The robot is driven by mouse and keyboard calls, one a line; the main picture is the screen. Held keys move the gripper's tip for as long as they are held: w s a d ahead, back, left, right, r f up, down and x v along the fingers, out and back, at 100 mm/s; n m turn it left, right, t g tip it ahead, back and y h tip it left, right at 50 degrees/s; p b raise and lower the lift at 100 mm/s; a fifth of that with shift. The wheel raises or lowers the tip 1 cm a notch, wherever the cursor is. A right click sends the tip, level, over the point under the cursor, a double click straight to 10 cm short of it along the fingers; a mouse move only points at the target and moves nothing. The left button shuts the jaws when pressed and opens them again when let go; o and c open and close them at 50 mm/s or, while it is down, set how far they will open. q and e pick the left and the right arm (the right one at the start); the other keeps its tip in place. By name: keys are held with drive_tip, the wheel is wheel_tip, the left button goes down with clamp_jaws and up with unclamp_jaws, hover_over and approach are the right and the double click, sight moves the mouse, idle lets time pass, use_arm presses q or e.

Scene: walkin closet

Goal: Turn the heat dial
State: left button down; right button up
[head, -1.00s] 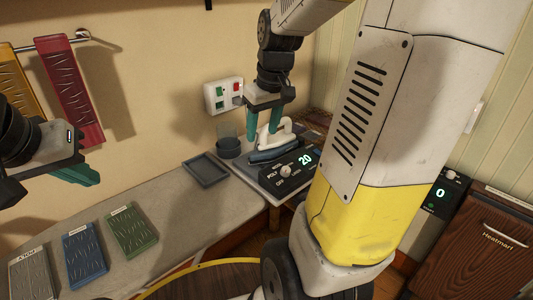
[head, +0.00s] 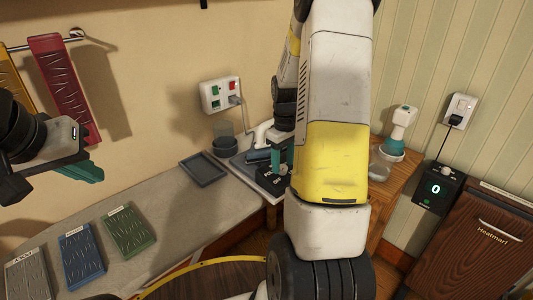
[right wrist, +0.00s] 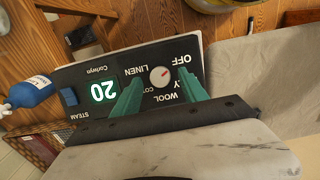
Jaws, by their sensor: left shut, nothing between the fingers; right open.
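In the head view this gripper (head: 282,160) is over the panel (head: 271,178), which my arm mostly hides. A white iron (head: 262,137) stands just behind. My left gripper (head: 85,172) is shut and empty at the far left.
A grey tray (head: 204,169) and a dark cup (head: 225,143) stand left of the panel. Several colored boards (head: 130,231) lie on the counter. At right are a steamer (head: 398,130) and a black box (head: 440,188) with a knob, displaying 0.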

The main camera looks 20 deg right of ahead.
drive_tip(key=shift+f, duration=0.4)
clamp_jaws()
drive_tip(key=shift+m, duration=0.3)
drive_tip(key=m, duration=0.2)
drive_tip(key=m+y, duration=0.1)
drive_tip(key=m, duration=0.2)
drive_tip(key=shift+d+y, duration=0.2)
drive_tip(key=shift+y, duration=0.1)
drive_tip(key=m, duration=0.3)
drive_tip(key=m+y, duration=0.1)
drive_tip(key=m, duration=0.1)
drive_tip(key=shift+d+m+y, duration=0.1)
drive_tip(key=shift+m+y, duration=0.2)
drive_tip(key=shift+m, duration=0.1)
